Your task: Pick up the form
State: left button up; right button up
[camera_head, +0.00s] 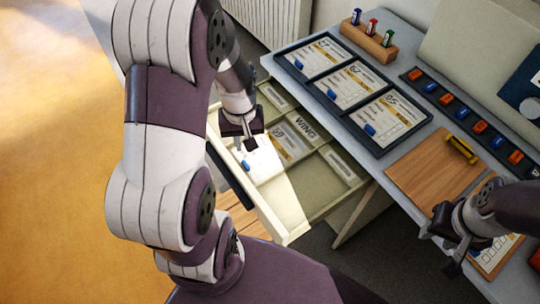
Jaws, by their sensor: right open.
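A white printed form (500,248) with a grid of boxes lies on a small wooden board at the lower right, partly hidden by my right arm. My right gripper (453,250) is open and empty, just left of that form. Other forms lie in a dark three-part tray: one at the left (312,56), one in the middle (350,85) and one at the right (393,120), each with a blue tab. My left gripper (243,135) hangs over the open drawer; its finger gap is unclear. White paper (262,162) lies below it in the drawer.
The open drawer (292,222) has several compartments with printed cards, one reading "WING". A wooden clipboard (420,172) with a yellow clip lies bare on the desk. A wooden block (368,43) holds three coloured stamps. A dark strip (470,115) carries red and blue pieces.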

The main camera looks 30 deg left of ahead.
aim_at(245, 163)
pick_arm(q)
jog(key=a+f+n, duration=0.1)
jog(key=f+n, duration=0.1)
jog(key=f, duration=0.2)
jog(key=w+f+n+b, duration=0.1)
jog(key=f+n, duration=0.1)
jog(key=f, duration=0.3)
jog(key=w+a+f+n, duration=0.1)
jog(key=f, duration=0.4)
jog(key=shift+w+a+f+n, duration=0.2)
jog(key=shift+a+n, duration=0.1)
jog(key=shift+n, duration=0.1)
grip_shut()
